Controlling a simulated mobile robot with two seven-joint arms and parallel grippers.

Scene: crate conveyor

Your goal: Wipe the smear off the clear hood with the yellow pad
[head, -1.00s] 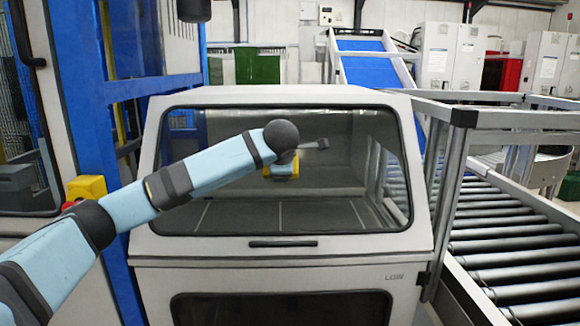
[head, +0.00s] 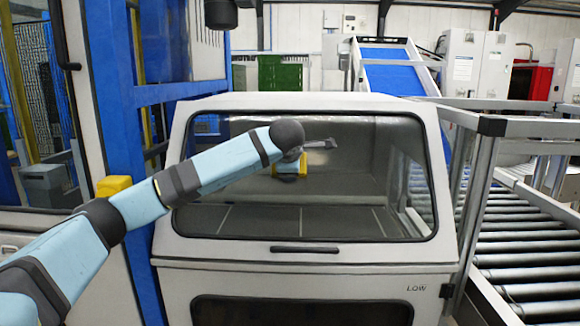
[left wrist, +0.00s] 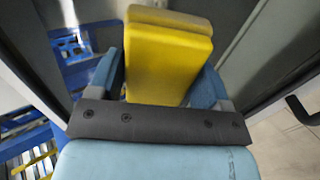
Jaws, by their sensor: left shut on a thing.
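The clear hood (head: 225,213) has a dark window in a pale grey frame and fills the middle of the head view. In the head view the pad shows only in small part behind my wrist. I cannot tell whether it touches the window. I cannot make out the smear for certain. My right gripper is not in view.
A black handle (head: 305,249) sits on the frame below the window. A blue post (head: 120,130) and a small yellow box (head: 114,186) stand left of the hood. A roller conveyor (head: 525,255) with a metal rail (head: 485,165) runs along its right.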

